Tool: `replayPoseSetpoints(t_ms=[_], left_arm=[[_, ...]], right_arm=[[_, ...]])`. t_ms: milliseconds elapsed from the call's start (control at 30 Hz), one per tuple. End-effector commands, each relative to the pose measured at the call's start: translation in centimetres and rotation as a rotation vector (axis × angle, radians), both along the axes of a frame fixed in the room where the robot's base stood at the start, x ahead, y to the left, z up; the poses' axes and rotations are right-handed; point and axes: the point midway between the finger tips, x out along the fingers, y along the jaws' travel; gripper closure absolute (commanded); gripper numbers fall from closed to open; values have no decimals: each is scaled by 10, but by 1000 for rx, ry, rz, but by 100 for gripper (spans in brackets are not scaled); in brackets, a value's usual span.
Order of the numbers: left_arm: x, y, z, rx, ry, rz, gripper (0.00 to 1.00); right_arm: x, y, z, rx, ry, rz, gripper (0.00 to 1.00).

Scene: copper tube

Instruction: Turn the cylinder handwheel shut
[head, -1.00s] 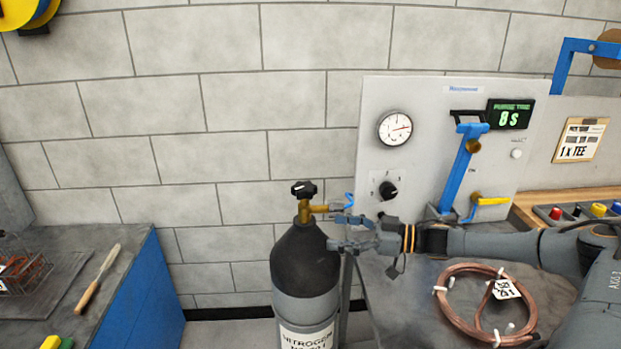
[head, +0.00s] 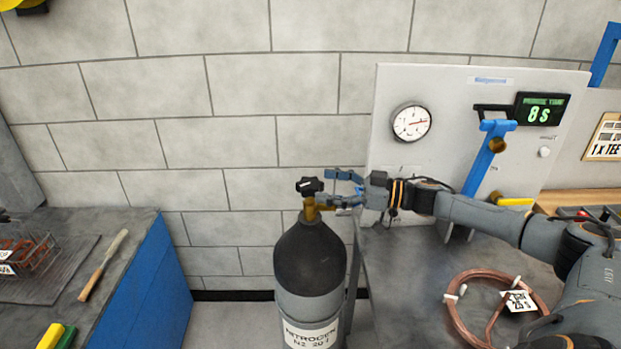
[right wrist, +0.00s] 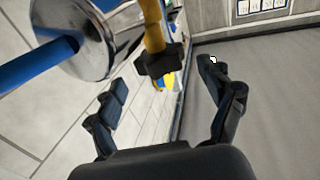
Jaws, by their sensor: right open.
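The black cylinder handwheel (head: 309,186) sits on a brass valve (head: 310,208) atop the black-shouldered nitrogen cylinder (head: 310,262), which stands upright. My right gripper (head: 338,187) is open just to the right of the handwheel in the head view. In the right wrist view the handwheel (right wrist: 158,62) lies ahead, between the two spread fingers (right wrist: 165,82) in the picture. I see no clear contact with it. The fingers partly cover the valve's side outlet in the head view. My left gripper is not in view.
A copper coil (head: 463,318) lies on the bench below my right arm. A blue-sided bench (head: 150,285) stands left, with floor between.

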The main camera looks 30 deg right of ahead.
Motion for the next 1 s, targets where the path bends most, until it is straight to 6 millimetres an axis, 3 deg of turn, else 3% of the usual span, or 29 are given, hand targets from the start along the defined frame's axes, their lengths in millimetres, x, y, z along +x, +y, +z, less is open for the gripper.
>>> replayPoseSetpoints(t_ms=[200, 633, 667, 900, 1000], left_arm=[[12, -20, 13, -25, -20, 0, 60], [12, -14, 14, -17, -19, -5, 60], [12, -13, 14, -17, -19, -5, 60], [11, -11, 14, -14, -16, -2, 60], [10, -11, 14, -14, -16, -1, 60]], right_arm=[[24, 23, 3, 2, -2, 1, 19], [31, 30, 0, -1, 0, 0, 19], [31, 30, 0, -1, 0, 0, 21], [31, 30, 0, -1, 0, 1, 70], [31, 30, 0, -1, 1, 0, 74]])
